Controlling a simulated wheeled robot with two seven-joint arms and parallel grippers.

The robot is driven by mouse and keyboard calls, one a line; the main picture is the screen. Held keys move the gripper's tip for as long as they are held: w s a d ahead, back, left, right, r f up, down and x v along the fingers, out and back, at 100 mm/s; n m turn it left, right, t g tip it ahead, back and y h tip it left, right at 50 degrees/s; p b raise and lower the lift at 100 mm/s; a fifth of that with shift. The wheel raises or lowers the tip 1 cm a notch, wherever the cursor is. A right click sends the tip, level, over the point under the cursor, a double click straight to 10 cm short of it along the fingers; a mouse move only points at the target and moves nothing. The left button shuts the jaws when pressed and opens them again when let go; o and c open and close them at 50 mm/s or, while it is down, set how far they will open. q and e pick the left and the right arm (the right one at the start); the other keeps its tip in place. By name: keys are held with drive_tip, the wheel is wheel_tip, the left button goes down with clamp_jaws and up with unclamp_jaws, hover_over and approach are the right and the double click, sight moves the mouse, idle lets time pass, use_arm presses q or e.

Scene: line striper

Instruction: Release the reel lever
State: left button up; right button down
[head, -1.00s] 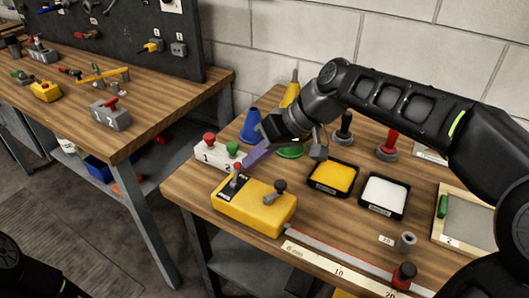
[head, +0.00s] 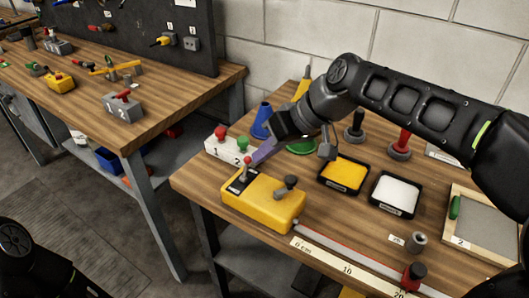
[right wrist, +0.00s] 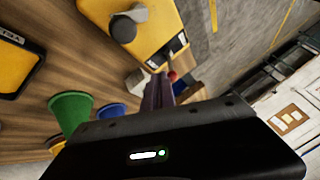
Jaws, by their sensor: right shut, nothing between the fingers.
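The yellow reel box (head: 262,204) sits near the left front corner of the near bench. Its red-tipped lever (head: 246,169) stands up from a dark plate on the box's left end. A grey crank knob (head: 289,187) is on its right end. My right gripper (head: 262,152) is shut and empty, its purple fingers just right of the lever's red tip; I cannot tell whether they touch. In the right wrist view the fingers (right wrist: 158,92) point at the box (right wrist: 155,22), with a red ball (right wrist: 172,75) by their tips. My left gripper is out of view.
A white block with red and green knobs (head: 229,151) stands just behind the lever. Blue (head: 261,122) and green cones are behind my gripper. Yellow (head: 343,174) and white (head: 396,194) trays lie to the right. A ruler strip (head: 345,268) runs along the front.

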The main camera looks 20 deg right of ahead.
sight(247, 163)
drive_tip(key=shift+s+a, duration=0.1)
drive_tip(key=shift+a, duration=0.1)
drive_tip(key=shift+s+a+r+n+t+h+b, duration=0.2)
drive_tip(key=shift+s+a+n+t+h+b, duration=0.3)
drive_tip(key=shift+t+h+b, duration=0.55)
drive_tip(key=a+h+b, duration=0.1)
drive_tip(key=b, duration=0.1)
drive_tip(key=s+n+t+h+b, duration=0.1)
drive_tip(key=b, duration=0.1)
drive_tip(key=shift+s+a+t, duration=0.15)
drive_tip(key=shift+a+t, duration=0.1)
drive_tip(key=shift+a, duration=0.1)
drive_tip(key=shift+a+r+b, duration=0.1)
drive_tip(key=shift+r+b, duration=0.15)
drive_tip(key=shift+b, duration=0.05)
drive_tip(key=shift+r+p, duration=0.7)
drive_tip(key=shift+r, duration=0.2)
